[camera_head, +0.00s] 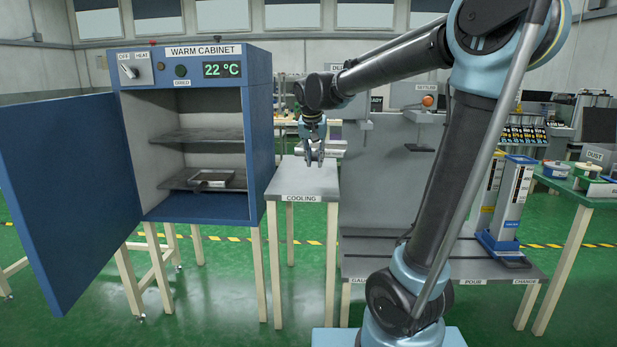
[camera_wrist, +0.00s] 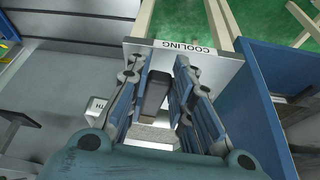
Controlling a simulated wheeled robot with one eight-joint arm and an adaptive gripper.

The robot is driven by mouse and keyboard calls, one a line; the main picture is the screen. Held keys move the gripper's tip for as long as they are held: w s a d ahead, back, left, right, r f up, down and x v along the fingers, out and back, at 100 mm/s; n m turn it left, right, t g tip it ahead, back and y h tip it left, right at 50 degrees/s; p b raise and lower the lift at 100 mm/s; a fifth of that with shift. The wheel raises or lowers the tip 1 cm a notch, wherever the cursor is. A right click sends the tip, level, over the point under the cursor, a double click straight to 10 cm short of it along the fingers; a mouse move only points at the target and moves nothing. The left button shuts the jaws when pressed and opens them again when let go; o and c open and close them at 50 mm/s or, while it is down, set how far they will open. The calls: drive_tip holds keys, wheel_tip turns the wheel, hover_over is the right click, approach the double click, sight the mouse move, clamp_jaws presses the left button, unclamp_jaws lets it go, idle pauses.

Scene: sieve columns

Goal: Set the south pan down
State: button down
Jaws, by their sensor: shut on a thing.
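My gripper (camera_head: 314,162) is over the far part of the cooling table (camera_head: 303,184). In the wrist view my gripper (camera_wrist: 172,92) has its fingers on both sides of a dark handle (camera_wrist: 155,92), shut on it. The handle belongs to a grey pan (camera_wrist: 155,134), largely hidden by the fingers and palm. A white label on its left is partly readable, upside down. In the head view the pale pan (camera_head: 332,149) shows beside and behind the fingers. I cannot tell whether it touches the table top.
The warm cabinet (camera_head: 194,68) at left has its blue door (camera_head: 70,200) open. A second pan (camera_head: 222,179) sits on its lower shelf. A grey bench with an upright panel (camera_head: 385,175) stands right of the cooling table. The cooling table's near part is clear.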

drive_tip(key=w+a+f+n, duration=0.1)
drive_tip(key=w+a+f, duration=0.2)
drive_tip(key=w, duration=0.2)
drive_tip(key=w+a+f, duration=0.2)
drive_tip(key=w+f, duration=0.1)
drive_tip(key=w, duration=0.3)
drive_tip(key=f, duration=0.9)
drive_tip(key=shift+a+f, duration=0.2)
drive_tip(key=shift+f, duration=0.2)
drive_tip(key=c, duration=1.4)
unclamp_jaws()
drive_tip(key=shift+s+r, duration=0.1)
